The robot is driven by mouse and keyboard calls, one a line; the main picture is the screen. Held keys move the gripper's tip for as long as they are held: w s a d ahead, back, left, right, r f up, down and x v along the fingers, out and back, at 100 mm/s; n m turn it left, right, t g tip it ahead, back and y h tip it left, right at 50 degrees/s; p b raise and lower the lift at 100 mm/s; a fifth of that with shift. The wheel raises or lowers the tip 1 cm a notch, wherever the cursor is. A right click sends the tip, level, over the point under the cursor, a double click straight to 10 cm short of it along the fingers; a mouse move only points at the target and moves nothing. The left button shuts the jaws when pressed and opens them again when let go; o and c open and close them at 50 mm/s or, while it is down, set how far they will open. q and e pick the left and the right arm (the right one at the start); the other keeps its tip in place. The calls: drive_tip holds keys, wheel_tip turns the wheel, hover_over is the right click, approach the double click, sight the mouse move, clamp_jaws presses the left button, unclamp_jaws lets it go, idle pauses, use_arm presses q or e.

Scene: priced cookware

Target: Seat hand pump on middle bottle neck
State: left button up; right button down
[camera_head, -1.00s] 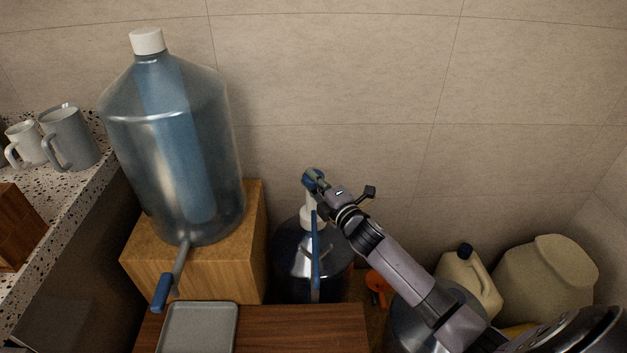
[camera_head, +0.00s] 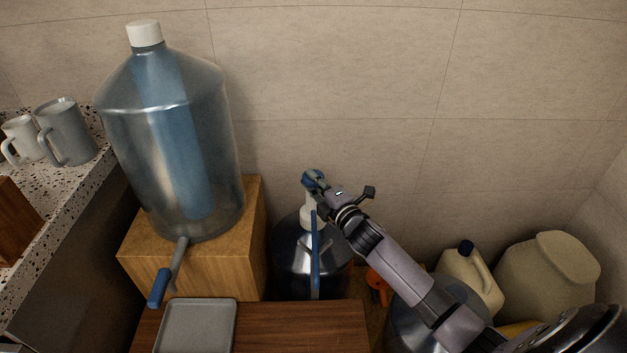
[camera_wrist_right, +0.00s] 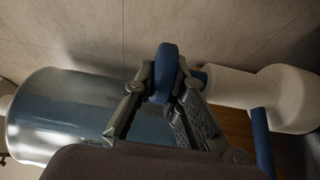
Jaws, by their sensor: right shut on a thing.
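The hand pump has a blue top, a white body (camera_head: 309,212) and a long blue tube (camera_head: 315,262) hanging down in front. My right gripper (camera_head: 313,183) is shut on its blue top. The right wrist view shows the blue top (camera_wrist_right: 166,72) between the fingers, with the white body (camera_wrist_right: 285,98) to the right. The pump stands roughly upright over the middle bottle (camera_head: 287,262), a clear dark-looking jug on the floor. The pump's white base is at the bottle's top; the neck is hidden, so I cannot tell whether they touch. My left gripper is not in view.
A large capped bottle (camera_head: 170,130) stands on a wooden block (camera_head: 195,262) at left. A grey tray (camera_head: 197,327) lies on a brown board (camera_head: 300,325) in front. Another bottle (camera_head: 405,322) is under my right arm; beige jugs (camera_head: 548,275) stand at right. The wall is close behind.

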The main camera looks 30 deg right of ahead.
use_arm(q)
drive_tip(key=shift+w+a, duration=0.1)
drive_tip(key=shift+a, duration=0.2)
use_arm(e)
drive_tip(key=c, duration=1.5)
unclamp_jaws()
drive_tip(key=shift+c, duration=0.2)
drive_tip(key=shift+o, duration=0.3)
drive_tip(key=shift+f, duration=0.15)
